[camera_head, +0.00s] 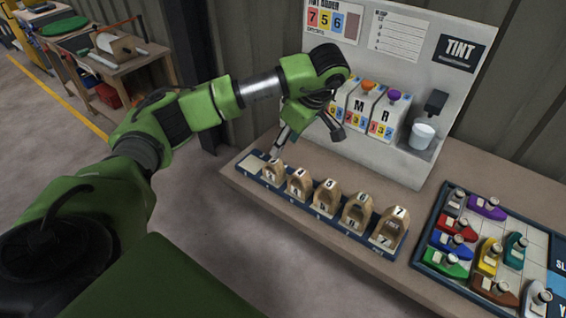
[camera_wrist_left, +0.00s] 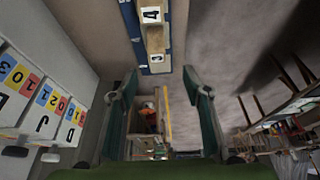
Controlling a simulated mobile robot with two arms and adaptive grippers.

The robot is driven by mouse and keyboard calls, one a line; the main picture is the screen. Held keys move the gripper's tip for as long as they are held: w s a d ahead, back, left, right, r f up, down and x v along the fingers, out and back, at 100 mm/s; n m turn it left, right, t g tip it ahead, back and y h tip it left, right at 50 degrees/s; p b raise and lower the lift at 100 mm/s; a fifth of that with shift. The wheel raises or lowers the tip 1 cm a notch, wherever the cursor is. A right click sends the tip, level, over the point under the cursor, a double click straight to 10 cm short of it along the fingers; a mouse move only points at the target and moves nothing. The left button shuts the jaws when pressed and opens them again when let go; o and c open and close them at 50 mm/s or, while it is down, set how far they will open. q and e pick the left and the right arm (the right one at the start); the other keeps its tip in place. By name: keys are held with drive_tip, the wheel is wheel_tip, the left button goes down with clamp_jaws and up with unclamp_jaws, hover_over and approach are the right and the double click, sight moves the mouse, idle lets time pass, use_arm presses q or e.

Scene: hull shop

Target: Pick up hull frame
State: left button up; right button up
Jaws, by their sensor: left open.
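Several wooden hull frames with numbered white tags stand in a row in a long blue rack (camera_head: 318,214) on the bench. The leftmost hull frame (camera_head: 273,171) is nearest my left gripper; the hull frame tagged 7 (camera_head: 391,228) is at the right end. My left gripper (camera_head: 306,146) is open and empty, above and behind the left part of the row. In the left wrist view its fingers (camera_wrist_left: 160,80) are spread, with a wooden hull frame (camera_wrist_left: 155,38) by labels 4 and 3 beyond their tips, near the top edge. My right gripper is not in view.
A white panel (camera_head: 400,70) with tint dispensers (camera_head: 386,115) and a white cup (camera_head: 422,136) stands behind the rack. A tray (camera_head: 426,254) of coloured toy boats is at the right. The rack's left end looks bare. Another workbench (camera_head: 110,62) stands far left.

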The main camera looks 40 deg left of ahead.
sight(276, 162)
use_arm(q)
drive_tip(key=b+x, duration=0.2)
drive_tip(key=x, duration=0.6)
drive_tip(key=shift+a+r+b, duration=0.1)
drive_tip(key=shift+a+b, duration=0.05)
drive_tip(key=shift+b, duration=0.15)
drive_tip(key=shift+a, duration=0.1)
drive_tip(key=shift+a+f, duration=0.15)
drive_tip(key=shift+f, duration=0.4)
drive_tip(key=x, duration=0.1)
drive_tip(key=p+x, duration=0.1)
drive_tip(key=x, duration=0.1)
drive_tip(key=shift+w+f+p, duration=0.3)
drive_tip(key=shift+f, duration=0.1)
drive_tip(key=shift+a+f, duration=0.1)
drive_tip(key=shift+f, duration=0.15)
drive_tip(key=shift+c, duration=0.3)
drive_tip(key=c, duration=1.2)
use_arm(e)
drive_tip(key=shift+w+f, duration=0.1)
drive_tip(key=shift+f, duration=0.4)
